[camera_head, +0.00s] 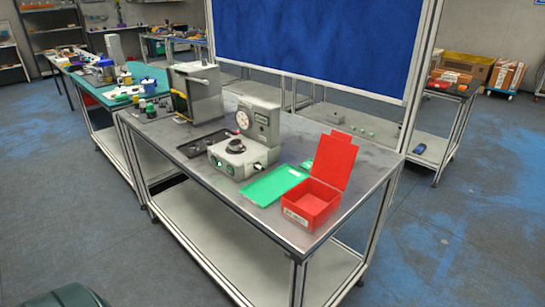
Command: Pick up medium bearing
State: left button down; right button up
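I cannot make out a medium bearing for certain. A grey machine (259,123) with a round dial stands on the metal-topped workbench (345,197), and a small dark round part (235,146) sits on its base. A shallow green tray (272,187) lies to the right of the machine, with no contents I can make out. An open red box (307,212) with a raised lid and a white label stands at the bench's front right; its inside is only partly visible. Neither of my grippers is in view.
A black tray (203,144) lies left of the machine, and a larger grey device (196,94) stands behind it. A blue panel (325,43) rises behind the bench. Another bench (91,98) adjoins at the left. The floor in front is mostly clear.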

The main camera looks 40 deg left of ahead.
aim_at(235, 144)
jog(key=i+u, duration=0.1)
jog(key=u, duration=0.35)
jog(key=i+l+u, duration=0.1)
jog(key=u, duration=0.35)
jog(key=i+l+u, duration=0.1)
jog(key=l+u, duration=0.15)
jog(key=u, duration=0.15)
jog(key=l+u, duration=0.15)
jog(key=u, duration=0.3)
jog(key=l+u, duration=0.2)
jog(key=u, duration=0.25)
jog(key=i, duration=0.05)
